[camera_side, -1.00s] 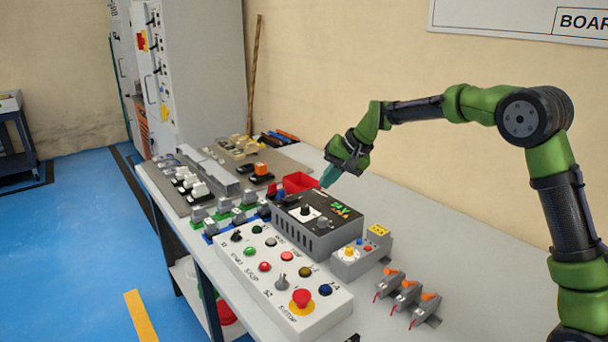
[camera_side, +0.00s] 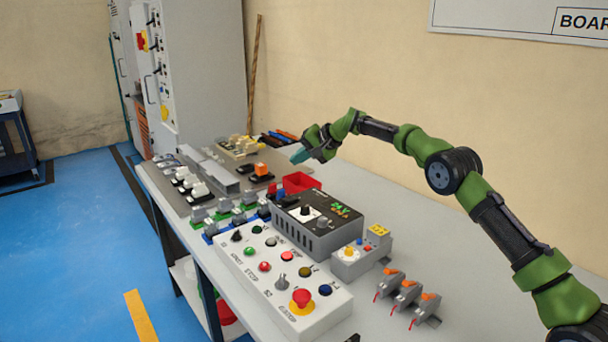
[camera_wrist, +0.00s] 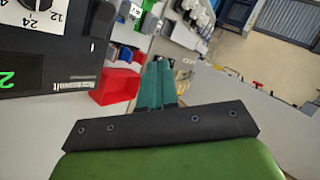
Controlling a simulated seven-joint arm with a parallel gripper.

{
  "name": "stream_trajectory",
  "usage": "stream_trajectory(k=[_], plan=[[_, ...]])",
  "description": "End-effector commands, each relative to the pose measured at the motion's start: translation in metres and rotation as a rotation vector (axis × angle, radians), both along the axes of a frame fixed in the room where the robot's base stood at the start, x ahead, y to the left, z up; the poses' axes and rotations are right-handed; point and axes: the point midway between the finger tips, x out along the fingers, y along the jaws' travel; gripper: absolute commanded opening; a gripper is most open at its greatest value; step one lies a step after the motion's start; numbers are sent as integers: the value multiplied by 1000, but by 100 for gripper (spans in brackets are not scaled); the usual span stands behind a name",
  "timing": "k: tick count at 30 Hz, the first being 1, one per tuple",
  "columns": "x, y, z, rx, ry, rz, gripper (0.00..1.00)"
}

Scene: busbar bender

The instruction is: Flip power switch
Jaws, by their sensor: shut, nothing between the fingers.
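My gripper (camera_side: 297,156) is shut and empty, held in the air above the back part of the bench, behind the red bin. Its teal fingers are together in the wrist view (camera_wrist: 157,82). Nothing is marked as the power switch, so I cannot tell which control it is. A black-based switch with an orange top (camera_side: 262,170) stands on the bench to the left of my fingertips. A black power supply box (camera_side: 318,217) with a dial and green digits is nearer the camera; its top also shows at left in the wrist view (camera_wrist: 60,62). My gripper touches none of these.
A red open bin (camera_side: 300,182) stands behind the box. A white control panel (camera_side: 285,280) with buttons and a red stop knob is at the front. Several lever switches (camera_side: 407,294) lie at the right.

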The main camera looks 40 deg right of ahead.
Motion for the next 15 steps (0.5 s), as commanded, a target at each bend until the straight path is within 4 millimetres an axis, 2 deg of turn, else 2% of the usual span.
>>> stream_trajectory(k=[8,15], plan=[[0,3,-8,1,2,1,0],[-1,14,-38,1,3,1,0]])
